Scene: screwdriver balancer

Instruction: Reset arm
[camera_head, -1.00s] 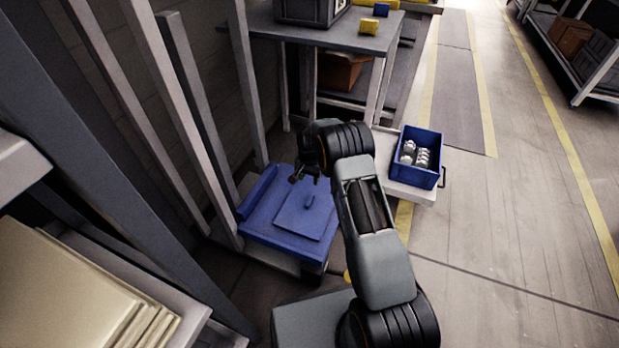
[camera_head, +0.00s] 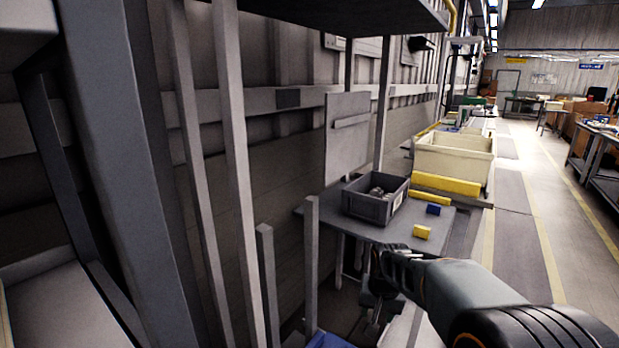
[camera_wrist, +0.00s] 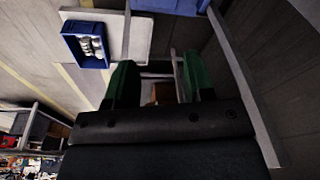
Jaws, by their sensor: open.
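My gripper (camera_wrist: 158,85) shows in the wrist view with two green fingers spread apart and nothing between them. In the head view my gripper (camera_head: 372,308) hangs at the end of my arm, in front of and below the grey workbench (camera_head: 385,232); its fingers are small and dark there. A blue crate (camera_wrist: 75,48) holding several silvery metal parts sits on a pale cart top (camera_wrist: 113,22) at the upper left of the wrist view, apart from my fingers.
Metal posts (camera_head: 312,255) stand left of my arm. A large cream bin (camera_head: 455,160) is behind. The aisle on the right has open floor.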

